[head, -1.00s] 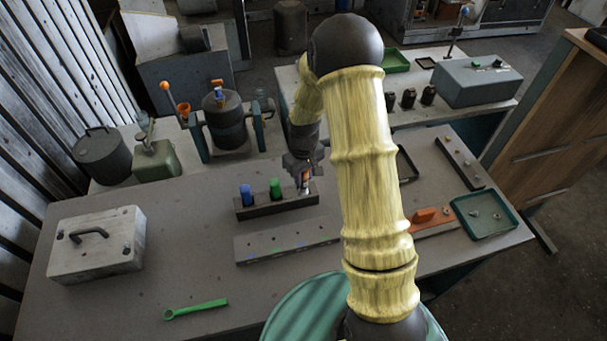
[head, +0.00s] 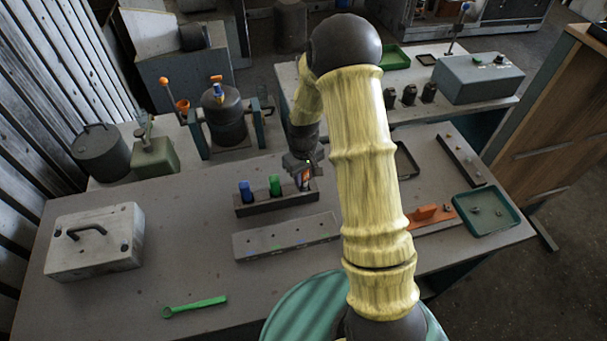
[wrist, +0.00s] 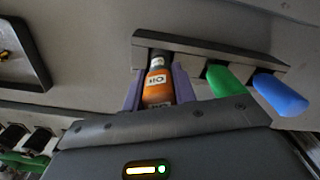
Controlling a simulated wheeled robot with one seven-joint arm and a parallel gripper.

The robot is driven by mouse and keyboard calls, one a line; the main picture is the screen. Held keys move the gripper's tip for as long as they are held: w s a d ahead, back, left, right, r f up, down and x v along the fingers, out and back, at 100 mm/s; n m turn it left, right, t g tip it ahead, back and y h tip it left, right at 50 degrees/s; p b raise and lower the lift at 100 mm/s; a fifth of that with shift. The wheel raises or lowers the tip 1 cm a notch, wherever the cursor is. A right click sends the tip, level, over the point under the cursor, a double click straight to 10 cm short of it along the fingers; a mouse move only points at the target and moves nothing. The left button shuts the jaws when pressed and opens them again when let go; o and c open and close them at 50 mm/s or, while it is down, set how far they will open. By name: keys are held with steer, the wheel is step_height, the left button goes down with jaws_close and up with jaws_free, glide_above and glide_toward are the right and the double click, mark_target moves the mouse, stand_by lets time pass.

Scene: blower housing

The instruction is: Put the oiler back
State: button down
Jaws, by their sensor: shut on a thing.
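The oiler (wrist: 157,87) is an orange bottle with a dark top end and "OIL" lettering, seen in the wrist view. My gripper (wrist: 158,90) is shut on it, one purple finger on each side. In the head view my gripper (head: 303,176) is over the right end of a dark rack (head: 250,211), beside a green-handled thing (head: 275,186) and a blue-handled thing (head: 245,191) standing in it. The oiler's far end meets the rack's end place in the wrist view; how deep it sits is hidden.
A grey strip with coloured marks (head: 285,240) lies in front of the rack. A green wrench (head: 195,307) and a pale case (head: 95,242) are to the left. A green tray (head: 486,213) and an orange block (head: 432,214) are right. The table's left middle is clear.

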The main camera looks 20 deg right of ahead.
stand_by(0.4)
steer(key=c, duration=0.6)
jaws_free()
steer(key=shift+r+p, duration=3.05)
steer(key=shift+r, duration=0.95)
